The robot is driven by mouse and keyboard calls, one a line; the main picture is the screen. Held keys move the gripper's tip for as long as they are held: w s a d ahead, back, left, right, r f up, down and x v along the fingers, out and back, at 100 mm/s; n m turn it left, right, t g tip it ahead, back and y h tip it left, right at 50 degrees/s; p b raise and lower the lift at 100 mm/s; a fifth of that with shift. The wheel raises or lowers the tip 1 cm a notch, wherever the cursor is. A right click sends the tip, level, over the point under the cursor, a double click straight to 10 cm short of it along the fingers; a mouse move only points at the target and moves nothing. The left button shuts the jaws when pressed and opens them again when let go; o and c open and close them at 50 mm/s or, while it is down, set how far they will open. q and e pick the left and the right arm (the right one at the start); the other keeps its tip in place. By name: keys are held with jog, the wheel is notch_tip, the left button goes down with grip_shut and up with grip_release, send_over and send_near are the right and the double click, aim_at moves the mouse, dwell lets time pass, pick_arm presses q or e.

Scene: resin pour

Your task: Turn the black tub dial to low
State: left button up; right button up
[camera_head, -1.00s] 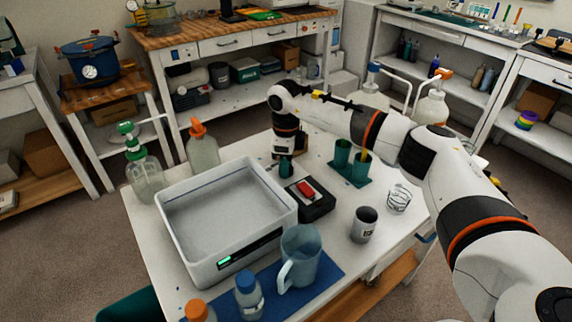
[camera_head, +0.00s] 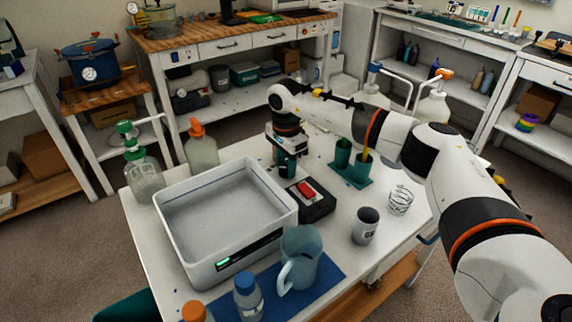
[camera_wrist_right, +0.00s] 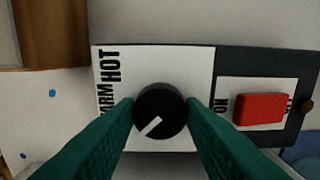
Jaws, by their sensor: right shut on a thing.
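The black tub dial (camera_wrist_right: 151,126) is round, with a white pointer line aimed to the lower left of the wrist view. It sits on a white label plate (camera_wrist_right: 190,70) where HOT and part of WARM can be read; a LOW mark is not visible. My right gripper (camera_head: 286,176) points down at the control box beside the tub, and its green fingers are shut on the dial from both sides. In the head view the gripper hides the dial. The pale tub (camera_head: 178,243) stands at the left of the gripper. My left gripper is not in view.
A red switch (camera_wrist_right: 260,108) lies right of the dial on the black box (camera_head: 322,207). A blue jug (camera_head: 301,252), a grey cup (camera_head: 365,226) and green cups (camera_head: 342,154) stand nearby. An orange-capped bottle (camera_head: 201,152) stands behind the tub.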

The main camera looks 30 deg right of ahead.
aim_at(286, 167)
jog(key=shift+n, duration=0.4)
jog(key=o, duration=1)
jog(key=shift+r, duration=0.1)
notch_tip(286, 167, up, 12)
jog(key=shift+f+b, duration=0.1)
jog(key=shift+b, duration=0.2)
